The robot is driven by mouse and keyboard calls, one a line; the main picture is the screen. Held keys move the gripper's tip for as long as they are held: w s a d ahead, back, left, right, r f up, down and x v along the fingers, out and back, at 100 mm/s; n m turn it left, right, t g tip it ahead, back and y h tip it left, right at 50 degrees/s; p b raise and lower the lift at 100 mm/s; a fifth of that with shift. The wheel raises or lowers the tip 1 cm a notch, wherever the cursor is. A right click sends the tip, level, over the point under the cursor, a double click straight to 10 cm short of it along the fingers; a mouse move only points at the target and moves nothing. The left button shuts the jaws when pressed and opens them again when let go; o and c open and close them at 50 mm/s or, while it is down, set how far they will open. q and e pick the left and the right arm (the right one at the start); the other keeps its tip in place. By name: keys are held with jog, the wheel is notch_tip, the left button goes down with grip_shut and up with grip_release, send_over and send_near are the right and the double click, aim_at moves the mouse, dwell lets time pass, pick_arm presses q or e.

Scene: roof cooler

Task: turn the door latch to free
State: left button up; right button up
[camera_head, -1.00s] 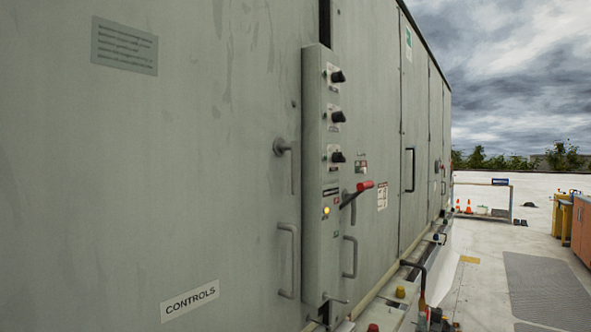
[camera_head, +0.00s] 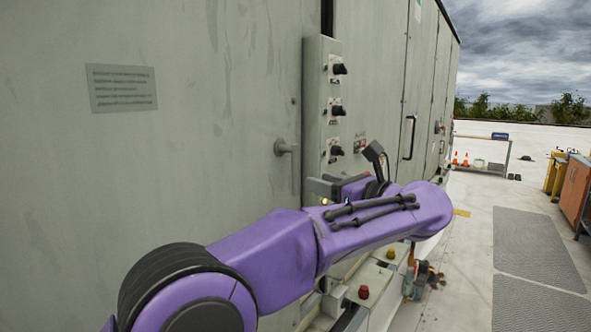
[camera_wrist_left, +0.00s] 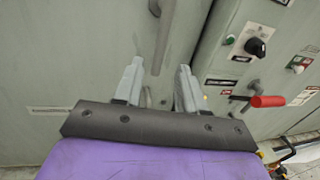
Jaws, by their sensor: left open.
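The door latch (camera_head: 287,148) is a grey pivot knob with a long lever hanging straight down, on the grey door left of the control box. Its lower end is hidden by my arm in the head view. My left gripper (camera_head: 314,188) is beside the lever's lower part, mostly hidden by its own wrist. In the left wrist view, the open fingers (camera_wrist_left: 160,67) point at the door, and the latch lever (camera_wrist_left: 162,40) shows between and beyond them. I cannot tell whether they touch it. My right gripper is not in view.
The control box (camera_head: 314,75) with several black knobs stands just right of the latch. A red-handled lever (camera_wrist_left: 268,101) sticks out to the right in the left wrist view.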

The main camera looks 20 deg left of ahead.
aim_at(298, 175)
pick_arm(q)
jog(key=p+x, duration=0.3)
jog(key=x, duration=0.5)
jog(key=shift+w+a+r+p, duration=0.15)
jog(key=shift+a+p, duration=0.1)
jog(key=shift+p, duration=0.15)
jog(key=shift+w+a, duration=0.15)
jog(key=shift+a, duration=0.1)
jog(key=shift+w, duration=0.2)
jog(key=shift+s, duration=0.1)
grip_shut()
